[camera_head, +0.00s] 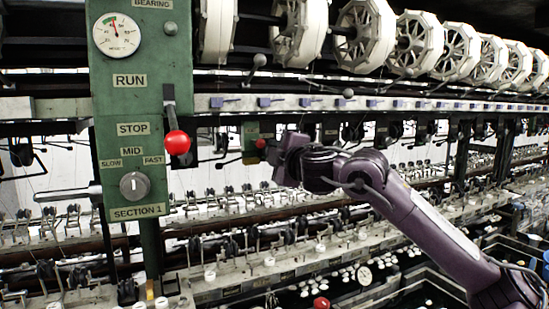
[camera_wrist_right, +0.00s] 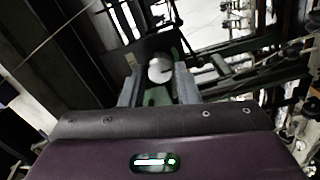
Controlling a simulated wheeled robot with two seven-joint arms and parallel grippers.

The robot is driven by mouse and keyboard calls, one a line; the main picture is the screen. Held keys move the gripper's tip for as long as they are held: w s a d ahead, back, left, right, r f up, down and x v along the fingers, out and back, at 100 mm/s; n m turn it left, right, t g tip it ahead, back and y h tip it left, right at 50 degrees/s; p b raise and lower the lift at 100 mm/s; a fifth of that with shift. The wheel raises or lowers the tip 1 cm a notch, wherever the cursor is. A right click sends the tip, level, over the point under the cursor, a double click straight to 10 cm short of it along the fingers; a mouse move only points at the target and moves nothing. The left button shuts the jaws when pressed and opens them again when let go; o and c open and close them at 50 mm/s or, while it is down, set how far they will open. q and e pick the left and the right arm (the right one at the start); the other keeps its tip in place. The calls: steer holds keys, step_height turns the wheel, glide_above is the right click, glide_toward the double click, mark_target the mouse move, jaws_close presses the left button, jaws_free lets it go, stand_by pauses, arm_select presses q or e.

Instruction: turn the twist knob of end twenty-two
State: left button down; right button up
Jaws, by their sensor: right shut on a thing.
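My right gripper (camera_head: 284,160) reaches in from the right, in front of the machine's row of small fittings; its fingertips are hidden in the head view. In the right wrist view its two grey fingers (camera_wrist_right: 158,78) stand either side of a round pale knob (camera_wrist_right: 160,69) with a dark line across its face, and are shut on it. The knob sits on a dark part with a green piece below. I cannot read an end number on it. In the head view this knob is hidden behind the gripper. My left gripper is in neither view.
A green control panel (camera_head: 143,75) with a gauge, a red-ball lever (camera_head: 177,143) and a speed knob (camera_head: 135,186) stands at the left. White reels (camera_head: 365,35) run along the top. Basins with white cocoons (camera_head: 345,277) lie below. A smaller red ball (camera_head: 260,143) is close to the gripper.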

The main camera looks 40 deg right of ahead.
steer(key=shift+m, duration=0.4)
steer(key=o, duration=1)
steer(key=b+v, duration=0.5)
steer(key=v, duration=0.2)
steer(key=shift+s, duration=0.4)
